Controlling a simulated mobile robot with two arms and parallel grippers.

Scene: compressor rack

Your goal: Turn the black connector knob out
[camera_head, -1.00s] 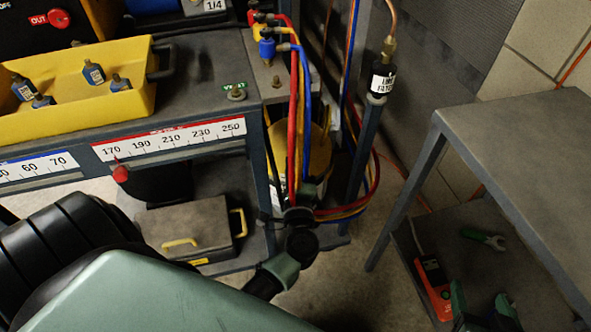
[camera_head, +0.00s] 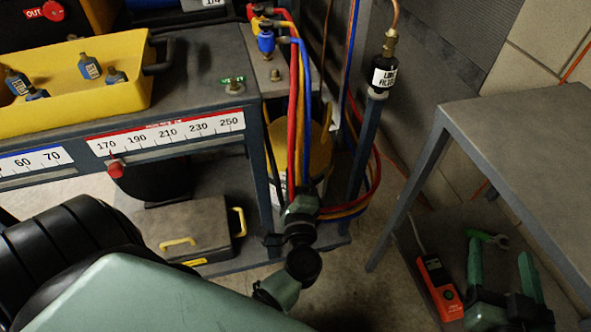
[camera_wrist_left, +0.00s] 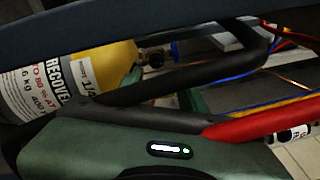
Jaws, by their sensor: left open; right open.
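A dark round knob (camera_wrist_left: 152,60) shows small beside the top of the yellow recovery cylinder (camera_wrist_left: 112,62) in the left wrist view; I cannot tell for sure that it is the black connector knob. The cylinder (camera_head: 322,150) is mostly hidden behind hoses in the head view. My left gripper (camera_head: 300,206) is at the hoses in front of the cylinder; its fingers are hardly visible. Green parts, probably its fingers, show apart in the left wrist view, with nothing seen between them. My right gripper (camera_head: 502,278) is open and empty at the lower right, far from the cylinder.
Red, yellow and blue hoses (camera_head: 298,120) hang close to my left gripper. A rack post with a black line filter (camera_head: 383,75) stands to their right. A yellow tray (camera_head: 115,95) sits on the bench.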

